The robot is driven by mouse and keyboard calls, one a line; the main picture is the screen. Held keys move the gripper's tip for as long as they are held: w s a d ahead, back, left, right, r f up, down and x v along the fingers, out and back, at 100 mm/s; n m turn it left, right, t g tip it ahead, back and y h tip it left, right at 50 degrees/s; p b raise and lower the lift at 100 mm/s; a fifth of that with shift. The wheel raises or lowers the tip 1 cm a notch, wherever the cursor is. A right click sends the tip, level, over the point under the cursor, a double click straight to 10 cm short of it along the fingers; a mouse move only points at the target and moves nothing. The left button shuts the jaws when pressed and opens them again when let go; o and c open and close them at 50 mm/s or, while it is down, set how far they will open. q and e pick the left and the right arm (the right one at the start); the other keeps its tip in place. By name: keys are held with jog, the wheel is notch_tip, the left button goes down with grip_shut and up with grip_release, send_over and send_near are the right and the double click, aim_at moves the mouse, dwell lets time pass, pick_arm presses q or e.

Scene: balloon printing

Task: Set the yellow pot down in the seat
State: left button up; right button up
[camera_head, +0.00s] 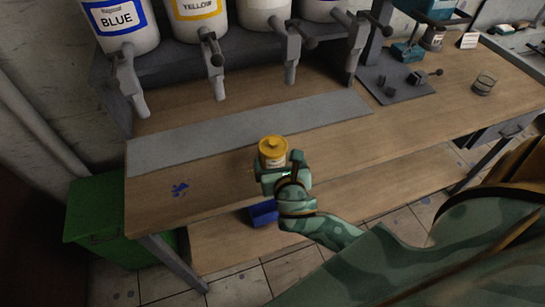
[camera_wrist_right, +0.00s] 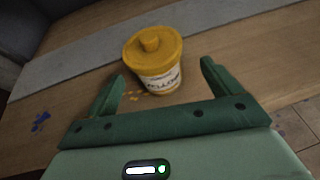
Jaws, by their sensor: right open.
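The yellow pot (camera_head: 272,151), with a yellow lid and a white label, appears upright on the wooden bench top near its front edge. In the right wrist view the pot (camera_wrist_right: 155,62) is just ahead of and between the fingertips. My right gripper (camera_head: 282,172) is at the near side of the pot and partly hides its lower part. In the wrist view the right gripper (camera_wrist_right: 163,74) is open, with a visible gap between the pot and the right-hand finger. I cannot clearly make out which part is the seat. My left gripper is out of view.
Dispensers labelled blue (camera_head: 117,24) and yellow (camera_head: 197,10) stand at the back with others. A grey strip (camera_head: 240,128) crosses the bench. Blue splatter (camera_head: 180,189) marks the bench left.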

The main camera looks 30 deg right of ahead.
jog(key=x, duration=0.2)
jog(key=b+x, duration=0.2)
jog(key=x, duration=0.1)
jog(key=shift+w+a+f, duration=0.1)
jog(key=shift+w, duration=0.35)
jog(key=c, duration=1.2)
